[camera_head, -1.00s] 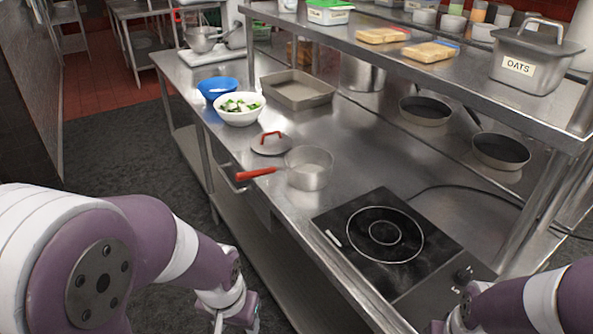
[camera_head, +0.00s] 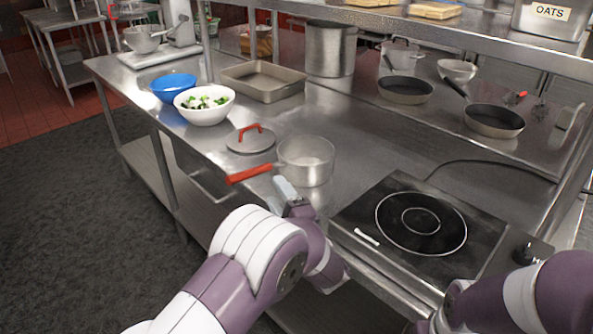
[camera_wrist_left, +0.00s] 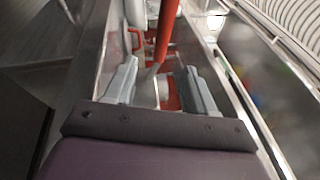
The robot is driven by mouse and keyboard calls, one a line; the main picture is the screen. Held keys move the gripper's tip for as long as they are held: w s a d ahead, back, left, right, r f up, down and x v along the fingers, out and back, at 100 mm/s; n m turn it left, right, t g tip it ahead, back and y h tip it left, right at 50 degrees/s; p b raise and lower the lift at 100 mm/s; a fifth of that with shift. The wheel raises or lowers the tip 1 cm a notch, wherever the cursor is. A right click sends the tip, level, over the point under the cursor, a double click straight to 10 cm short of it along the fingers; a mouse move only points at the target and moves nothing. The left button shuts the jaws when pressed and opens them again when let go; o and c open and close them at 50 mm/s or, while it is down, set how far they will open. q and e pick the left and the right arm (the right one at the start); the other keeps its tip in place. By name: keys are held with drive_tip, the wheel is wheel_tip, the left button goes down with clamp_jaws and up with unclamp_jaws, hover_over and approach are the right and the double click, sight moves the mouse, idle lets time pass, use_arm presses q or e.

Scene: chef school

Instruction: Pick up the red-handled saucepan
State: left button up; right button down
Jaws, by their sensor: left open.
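The saucepan (camera_head: 306,165) is a steel pan standing upright on the steel counter, left of the induction hob. Its red handle (camera_head: 249,174) points left, past the counter's front edge. My left gripper (camera_head: 289,196) is open and empty, just in front of the pan, right of the handle. In the left wrist view, the red handle (camera_wrist_left: 168,28) lies ahead of the open fingers (camera_wrist_left: 160,82), roughly in line with the gap. Whether a finger touches the pan cannot be told. My right arm shows at the lower right; its gripper is out of frame.
A steel lid with a red grip (camera_head: 250,139) lies behind the handle. A white salad bowl (camera_head: 204,108), a blue bowl (camera_head: 174,88) and a baking tray (camera_head: 262,83) stand further back. The black hob (camera_head: 420,222) is to the right. A shelf runs above the counter's far side.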

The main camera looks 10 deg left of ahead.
sight(264, 172)
use_arm(q)
drive_tip(key=x, duration=0.9)
drive_tip(key=shift+w+a, duration=0.2)
drive_tip(key=shift+a, duration=0.05)
drive_tip(key=shift+r, duration=0.15)
clamp_jaws()
